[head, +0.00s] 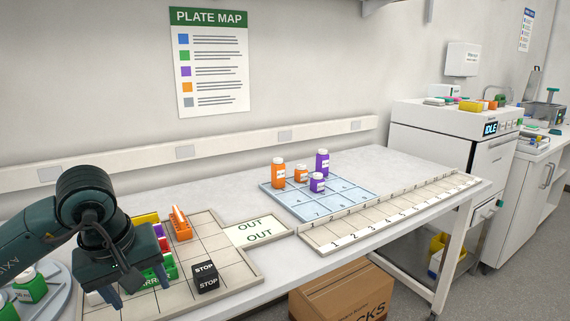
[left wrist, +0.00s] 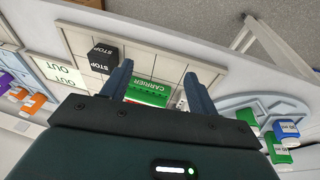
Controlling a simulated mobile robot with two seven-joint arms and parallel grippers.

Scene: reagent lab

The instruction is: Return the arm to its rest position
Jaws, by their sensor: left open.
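My left gripper (head: 133,289) is at the lower left of the head view, above the sliding-block board (head: 216,221). In the left wrist view its two fingers (left wrist: 160,90) are spread apart with nothing held between them. A green block marked CARRIER (left wrist: 147,92) shows between and beyond the fingers; in the head view the gripper partly hides this green block (head: 167,270). I cannot tell the gap between fingers and block. My right gripper is not in view.
A black STOP block (head: 205,277) and an orange rack (head: 180,224) stand on the board. A blue grid tray (head: 290,203) holds orange and purple bottles. A numbered strip (head: 400,210) lies at right. A round tray with green bottles (head: 30,285) is at far left. The table's back is clear.

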